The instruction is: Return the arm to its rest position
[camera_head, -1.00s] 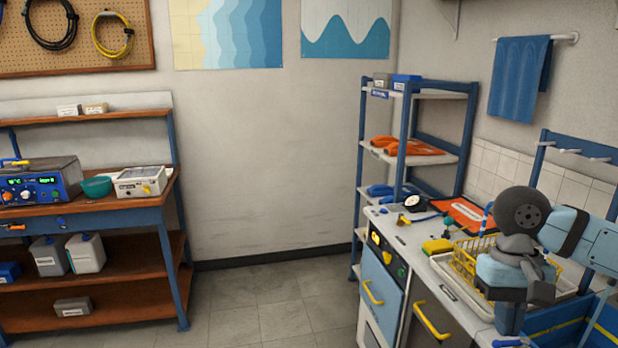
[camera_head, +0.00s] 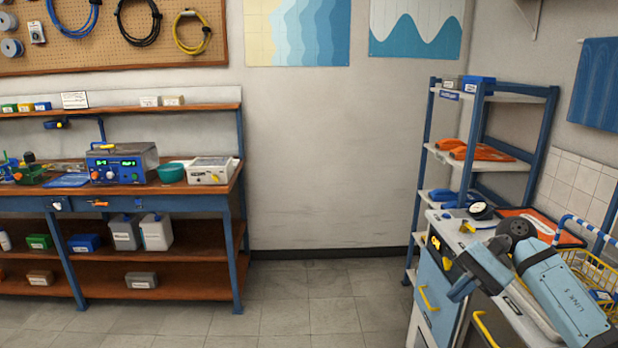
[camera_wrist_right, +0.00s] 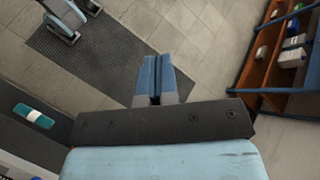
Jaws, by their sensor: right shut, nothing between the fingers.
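My right arm is at the lower right of the head view, folded over the white counter. Its right gripper (camera_head: 460,291) points down and to the left beside the counter's front. In the right wrist view, the two blue fingers of the right gripper (camera_wrist_right: 154,75) lie against each other, with nothing between them. Below them in that view is the tiled floor with a dark ribbed mat (camera_wrist_right: 95,55).
The counter (camera_head: 540,322) has a yellow wire basket (camera_head: 590,268) and a yellow drawer handle (camera_head: 428,299). A blue-framed shelf (camera_head: 480,100) stands behind it. A wooden workbench (camera_head: 190,188) with instruments is at the left. The floor (camera_head: 325,300) between is clear.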

